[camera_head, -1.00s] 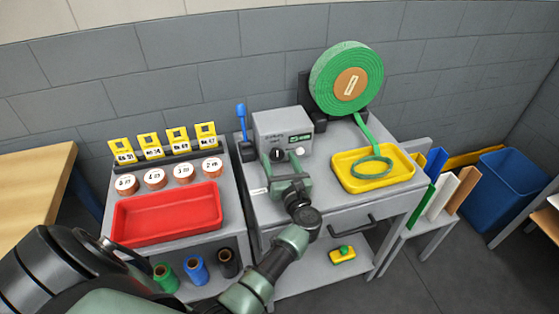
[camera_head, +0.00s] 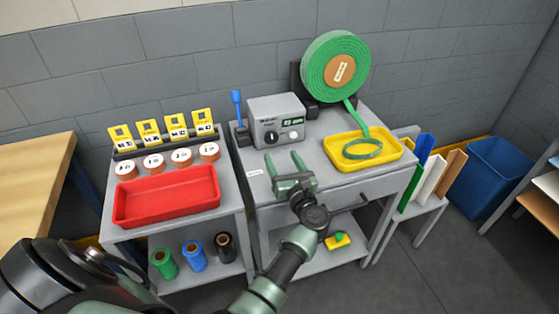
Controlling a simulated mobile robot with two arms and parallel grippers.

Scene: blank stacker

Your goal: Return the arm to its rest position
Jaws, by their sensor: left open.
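My left gripper (camera_head: 284,158) is open and empty. It is over the front part of the grey cart's top (camera_head: 325,189), in front of the grey control box (camera_head: 278,121) and apart from it. Its two green fingers point toward the box, whose dark knob and small green display show clear of them. My left arm (camera_head: 285,267) comes in from the lower left, with its large shoulder part at the bottom left corner. My right gripper is not in view.
A yellow tray (camera_head: 389,157) with a green ring lies right of the gripper, below a green tape roll (camera_head: 318,68). A red tray (camera_head: 168,196) is on the left cart. A drawer handle (camera_head: 353,205) sticks out in front.

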